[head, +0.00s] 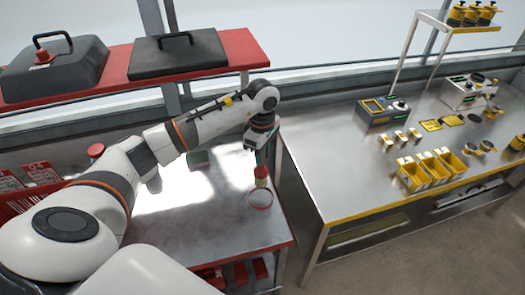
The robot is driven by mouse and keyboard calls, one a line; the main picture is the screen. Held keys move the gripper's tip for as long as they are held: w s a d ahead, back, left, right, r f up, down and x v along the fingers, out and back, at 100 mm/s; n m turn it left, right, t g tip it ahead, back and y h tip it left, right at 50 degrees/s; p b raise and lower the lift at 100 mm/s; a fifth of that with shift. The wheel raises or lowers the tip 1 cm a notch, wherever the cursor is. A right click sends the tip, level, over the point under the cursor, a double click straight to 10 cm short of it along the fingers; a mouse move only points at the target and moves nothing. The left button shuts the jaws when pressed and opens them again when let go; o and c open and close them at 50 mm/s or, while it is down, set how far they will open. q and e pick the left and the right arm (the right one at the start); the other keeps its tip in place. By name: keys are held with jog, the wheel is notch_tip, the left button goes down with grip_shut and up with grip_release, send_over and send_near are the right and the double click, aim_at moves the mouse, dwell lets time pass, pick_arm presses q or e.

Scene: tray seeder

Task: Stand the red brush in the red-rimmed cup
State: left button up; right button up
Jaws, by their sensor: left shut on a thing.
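The brush (261,174) hangs upright below my left gripper (262,146), bristle end down, with a reddish and tan lower part. The gripper is shut on its upper part, which is partly hidden by the jaws. The red-rimmed cup (260,205) stands on the metal top of the red-edged bench, near its right side. The brush's lower end overlaps the far side of the cup's rim in the head view. I cannot tell whether it is above the opening or inside it. My right gripper is not in view.
A red shelf (130,85) with dark cases runs behind. A steel bench (340,180) with yellow bins (428,172) stands right, across a narrow gap. The bench around the cup is clear.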

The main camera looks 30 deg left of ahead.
aim_at(262, 181)
pick_arm(q)
jog(key=shift+f+b, duration=0.3)
jog(key=shift+f, duration=0.35)
notch_tip(262, 181, down, 2)
jog(key=shift+w+f+b, duration=0.1)
jog(key=shift+w+b, duration=0.05)
jog(key=shift+b, duration=0.3)
jog(key=shift+f+b, duration=0.75)
jog(key=shift+f, duration=0.55)
notch_tip(262, 181, down, 6)
jog(key=b, duration=0.6)
jog(key=shift+f, duration=0.25)
jog(key=o, duration=1.1)
jog(key=shift+c, duration=0.2)
notch_tip(262, 181, up, 12)
jog(key=shift+b, duration=1.05)
